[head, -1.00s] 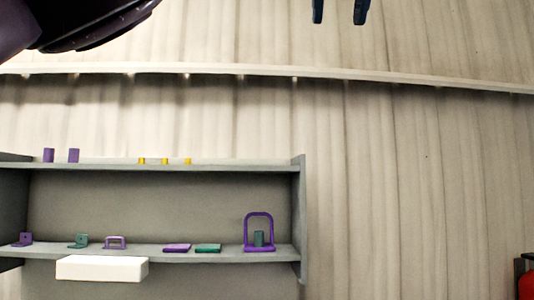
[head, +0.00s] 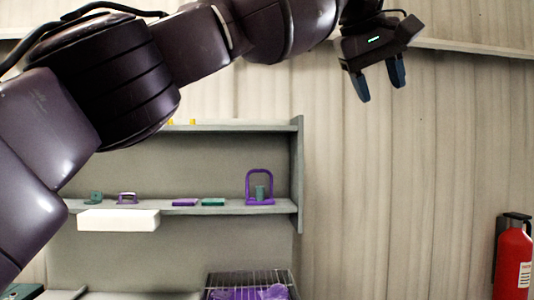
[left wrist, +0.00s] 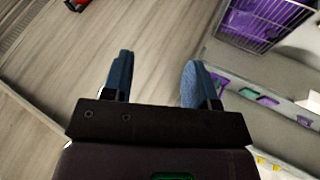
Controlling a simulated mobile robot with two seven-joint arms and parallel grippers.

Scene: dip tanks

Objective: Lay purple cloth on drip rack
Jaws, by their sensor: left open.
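The purple cloth (head: 240,294) shows at the bottom of the head view, lying at a wire drip rack (head: 262,277). It also shows in the left wrist view as a purple patch (left wrist: 272,18) at the wire rack (left wrist: 245,40) at the top right. Whether it lies on or under the wires I cannot tell. My left gripper (head: 382,92) is open and empty, raised in front of the wood wall, well above and to the right of the rack. Its two blue fingers (left wrist: 157,80) are apart in the left wrist view. My right gripper is not in view.
A grey shelf (head: 225,208) holds small purple and green items, including a purple arch-shaped holder (head: 260,174). A white box (head: 118,221) is at its front edge. A red extinguisher (head: 513,262) is at the far right. The wall area between is clear.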

